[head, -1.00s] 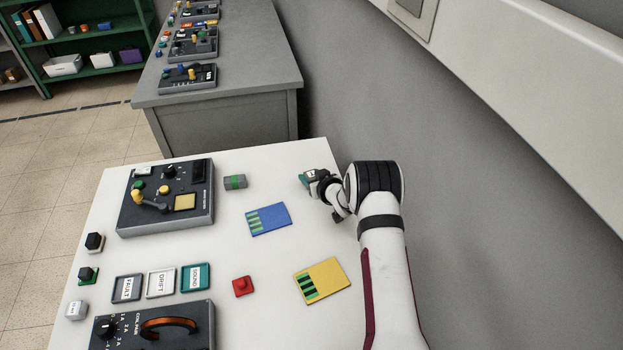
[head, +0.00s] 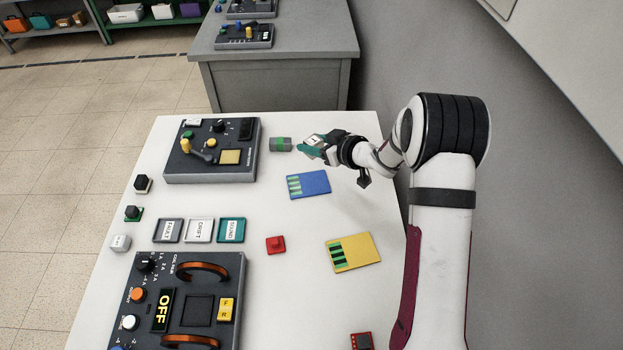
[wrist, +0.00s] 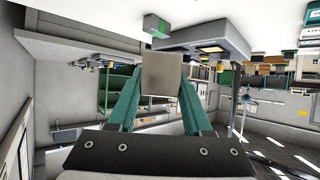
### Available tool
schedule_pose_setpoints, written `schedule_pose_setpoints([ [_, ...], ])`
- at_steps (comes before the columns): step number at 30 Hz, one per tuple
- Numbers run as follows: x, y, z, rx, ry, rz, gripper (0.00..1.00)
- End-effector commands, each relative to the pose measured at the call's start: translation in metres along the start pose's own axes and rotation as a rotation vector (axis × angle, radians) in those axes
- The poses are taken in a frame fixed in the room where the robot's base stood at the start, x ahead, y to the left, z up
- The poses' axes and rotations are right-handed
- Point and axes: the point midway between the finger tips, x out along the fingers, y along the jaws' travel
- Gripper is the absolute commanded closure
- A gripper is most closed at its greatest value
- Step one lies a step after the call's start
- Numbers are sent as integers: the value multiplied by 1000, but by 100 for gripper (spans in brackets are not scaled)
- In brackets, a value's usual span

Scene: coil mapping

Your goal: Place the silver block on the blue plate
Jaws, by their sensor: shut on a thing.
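My gripper (head: 308,151) is shut on a plain silver-grey block (wrist: 161,75), which sits between the teal fingertips in the wrist view. In the head view the fingers and the held block are small and partly merged. The gripper is near the table's far edge, up and to the right of the banded block. The blue plate (head: 314,184), with green stripes at its left end, lies flat on the white table, just below the gripper in the picture. Its top is bare.
A grey block with a green band (head: 280,144) lies just left of my fingertips. A dark control box (head: 212,150) stands further left. A yellow plate (head: 360,250) and a red button block (head: 275,244) lie nearer. The table (head: 300,215) is clear between them.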

Motion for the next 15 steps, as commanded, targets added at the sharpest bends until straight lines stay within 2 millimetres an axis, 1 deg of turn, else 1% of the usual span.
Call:
schedule_pose_setpoints([
  [1, -1, -11, 0, -14, 0, -31, 100],
  [2, -1, -16, 2, -19, -1, -47, 100],
  [4, 5, -22, 14, -22, -4, -67, 100],
  [6, 13, -23, 30, -23, -4, -70, 100],
  [15, 42, -22, 83, -24, -2, -65, 100],
])
